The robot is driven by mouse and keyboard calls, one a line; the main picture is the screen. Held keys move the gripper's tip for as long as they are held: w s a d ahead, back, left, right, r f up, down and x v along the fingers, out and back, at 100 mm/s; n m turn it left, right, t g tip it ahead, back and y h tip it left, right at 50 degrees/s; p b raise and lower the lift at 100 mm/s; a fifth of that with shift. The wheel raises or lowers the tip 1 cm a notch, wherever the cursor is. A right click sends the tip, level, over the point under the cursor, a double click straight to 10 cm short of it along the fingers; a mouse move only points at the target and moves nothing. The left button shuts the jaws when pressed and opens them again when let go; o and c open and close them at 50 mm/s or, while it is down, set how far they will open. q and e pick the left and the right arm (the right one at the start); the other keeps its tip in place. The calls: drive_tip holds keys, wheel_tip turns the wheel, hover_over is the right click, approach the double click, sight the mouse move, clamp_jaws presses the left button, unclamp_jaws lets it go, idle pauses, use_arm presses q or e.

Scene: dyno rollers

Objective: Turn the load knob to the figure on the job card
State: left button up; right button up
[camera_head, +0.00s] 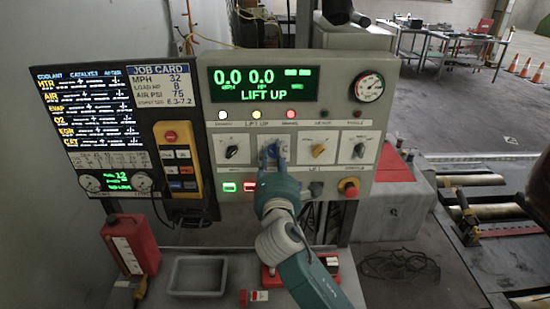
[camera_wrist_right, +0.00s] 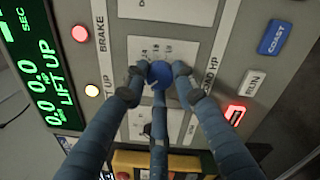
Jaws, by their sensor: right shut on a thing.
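My right gripper (camera_head: 272,158) reaches up to the control panel (camera_head: 212,128) and is shut on a blue knob (camera_head: 273,150), second from the left in the knob row. The job card (camera_head: 160,83) lists MPH 32, a load figure of 8 and air PSI 75. The display (camera_head: 262,83) reads 0.0, 0.0 and LIFT UP. The knob's pointer is hard to make out. My left gripper is not in view.
Beside the blue knob are a black knob (camera_head: 232,151) and a yellow knob (camera_head: 319,150). Lit buttons (camera_head: 229,187) and a red stop button (camera_head: 349,187) sit below. A yellow pendant (camera_head: 177,160) hangs left. A grey tray (camera_head: 197,276) lies on the bench.

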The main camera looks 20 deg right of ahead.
drive_tip(key=shift+a+f, duration=0.15)
drive_tip(key=shift+f, duration=0.35)
drive_tip(key=o, duration=1)
drive_tip(key=shift+o, duration=0.8)
drive_tip(key=shift+r, duration=0.25)
drive_tip(key=v, duration=1.2)
